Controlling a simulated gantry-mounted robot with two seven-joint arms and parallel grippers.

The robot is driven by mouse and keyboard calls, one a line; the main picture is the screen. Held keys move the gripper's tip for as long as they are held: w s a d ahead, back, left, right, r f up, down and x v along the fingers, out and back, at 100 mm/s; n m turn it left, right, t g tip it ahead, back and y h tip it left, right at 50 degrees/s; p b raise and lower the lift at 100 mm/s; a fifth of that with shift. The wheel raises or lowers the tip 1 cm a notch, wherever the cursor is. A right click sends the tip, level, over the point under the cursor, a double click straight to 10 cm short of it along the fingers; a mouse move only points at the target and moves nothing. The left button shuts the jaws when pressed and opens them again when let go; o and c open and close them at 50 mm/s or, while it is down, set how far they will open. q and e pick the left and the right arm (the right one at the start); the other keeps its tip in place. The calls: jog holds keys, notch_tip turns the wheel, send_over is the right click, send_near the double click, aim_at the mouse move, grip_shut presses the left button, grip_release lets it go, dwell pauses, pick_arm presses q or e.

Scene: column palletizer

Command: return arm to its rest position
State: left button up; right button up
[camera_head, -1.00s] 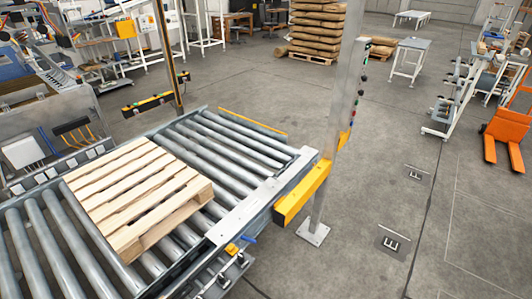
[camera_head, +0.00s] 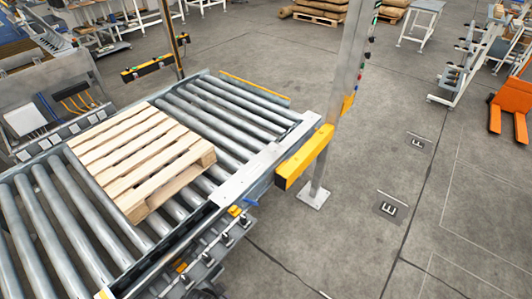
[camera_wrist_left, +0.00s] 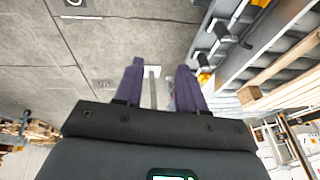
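My left gripper (camera_wrist_left: 160,85) shows in the left wrist view, with two dark purple fingers spread apart and nothing between them. Beyond the fingers are the concrete floor and a pale post base. Neither of my grippers shows in the head view. A bare wooden pallet (camera_head: 139,150) lies on the roller conveyor (camera_head: 212,105), left of centre. Part of the pallet (camera_wrist_left: 275,85) and the conveyor side also show at the right of the left wrist view, well apart from the gripper.
A grey post (camera_head: 339,120) with a yellow sensor box (camera_head: 304,157) stands at the conveyor's right end. An orange pallet truck (camera_head: 512,105) is at the far right. Stacked brown sacks (camera_head: 320,8) are at the back. The floor right of the post is clear.

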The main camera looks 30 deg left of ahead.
pick_arm(q)
jog(key=s+d+r+h+p, duration=0.1)
jog(key=d+r+p, duration=0.2)
jog(key=r+p, duration=1.05)
jog(key=s+d+r+h+p, duration=0.15)
jog(key=r+p, duration=0.45)
jog(key=r, duration=1.4)
notch_tip(320, 180, down, 65)
jog(key=b, duration=6.4)
jog(key=shift+w+d+r+g+y, duration=0.15)
jog(key=shift+w+d+g+y, duration=0.15)
jog(key=shift+d+y, duration=0.15)
jog(key=shift+o, duration=0.3)
